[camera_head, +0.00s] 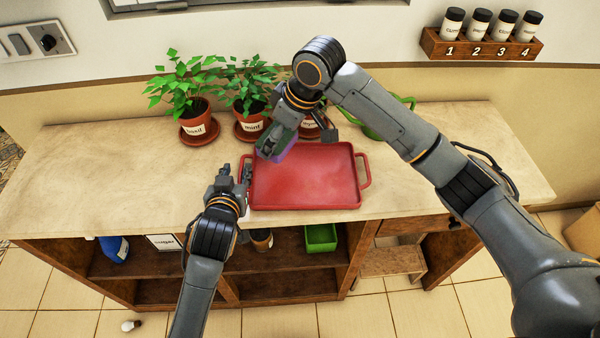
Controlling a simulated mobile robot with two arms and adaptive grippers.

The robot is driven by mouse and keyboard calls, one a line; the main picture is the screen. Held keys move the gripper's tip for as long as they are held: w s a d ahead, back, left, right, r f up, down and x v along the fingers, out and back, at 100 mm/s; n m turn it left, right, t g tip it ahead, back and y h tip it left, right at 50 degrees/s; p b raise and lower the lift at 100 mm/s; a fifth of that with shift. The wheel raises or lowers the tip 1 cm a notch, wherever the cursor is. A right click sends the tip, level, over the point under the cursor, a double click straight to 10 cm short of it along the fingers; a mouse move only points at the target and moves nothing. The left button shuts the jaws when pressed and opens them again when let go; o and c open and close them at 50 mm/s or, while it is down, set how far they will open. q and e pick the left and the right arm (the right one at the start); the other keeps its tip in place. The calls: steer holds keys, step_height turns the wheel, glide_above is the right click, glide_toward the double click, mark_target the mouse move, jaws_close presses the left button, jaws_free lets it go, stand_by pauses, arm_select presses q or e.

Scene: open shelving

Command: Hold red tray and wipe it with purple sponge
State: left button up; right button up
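The red tray (305,178) lies flat on the counter, with its right handle clear. My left gripper (243,174) is at the tray's left edge, its fingers closed around the left handle, which they mostly cover. My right gripper (277,146) reaches down over the tray's back left corner. It is shut on the purple sponge (288,152), which shows only in part, with a green side above the purple. The sponge is at the tray's back left rim; I cannot tell whether it touches the tray.
Potted herbs, basil (198,126), mint (250,126) and a third pot, stand close behind the tray. A green object (385,122) lies behind my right arm. The wooden counter (110,185) is clear at left. A spice rack (480,46) hangs on the wall.

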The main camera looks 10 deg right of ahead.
arm_select(q)
steer(key=v, duration=1.2)
steer(key=s+a+f+m+g+y, duration=0.1)
steer(key=s+a+f+g, duration=0.4)
steer(key=s+f, duration=0.25)
steer(key=s+a+f+g, duration=0.5)
steer(key=s+f, duration=0.1)
steer(key=s, duration=0.3)
step_height(320, 180, down, 26)
steer(key=s+g, duration=0.1)
steer(key=s, duration=0.1)
steer(key=s+a+f+g, duration=0.1)
steer(key=s+a+f, duration=0.1)
steer(key=s+f, duration=1.4)
steer(key=shift+s+a, duration=0.3)
steer(key=shift+a, duration=0.05)
arm_select(e)
steer(key=s+d+r+m+t+h, duration=0.1)
steer(key=s+d+m+h, duration=0.1)
steer(key=s+d+m, duration=0.3)
steer(key=s+d+r+m+t+h, duration=0.1)
steer(key=s+d+m, duration=0.5)
steer(key=d, duration=0.7)
steer(key=shift+d+r+h, duration=0.25)
steer(key=shift+h, duration=0.15)
arm_select(q)
steer(key=shift+f, duration=0.1)
